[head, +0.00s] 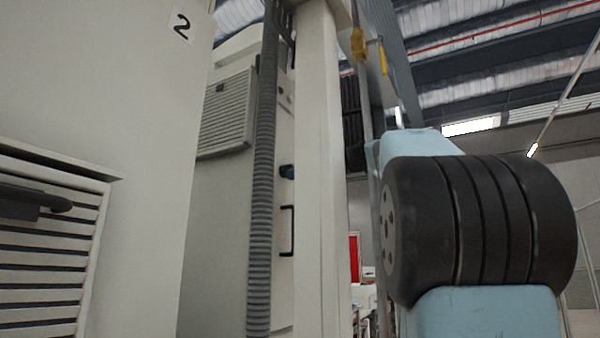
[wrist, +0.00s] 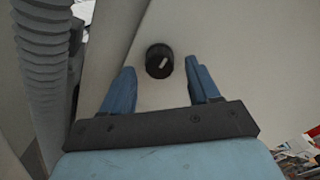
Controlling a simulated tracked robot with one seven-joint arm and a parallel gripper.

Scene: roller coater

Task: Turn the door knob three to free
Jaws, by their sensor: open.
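A round black knob (wrist: 159,61) with a white pointer mark sits on a pale panel in the wrist view. Its pointer leans up to the right. My gripper (wrist: 160,67) is open, with one blue finger to the left of the knob and one to the right. Gaps show between the fingers and the knob in this view, and nothing is held. In the head view, a small dark blue shape (head: 287,171) shows at the pale panel behind the column; I cannot tell whether it is my gripper or a knob.
A grey ribbed hose (head: 262,180) hangs beside a cream column (head: 320,170); the hose also runs down the left of the wrist view (wrist: 40,70). A black handle (head: 287,231) is on the panel. A cabinet marked 2 (head: 181,27) stands at left.

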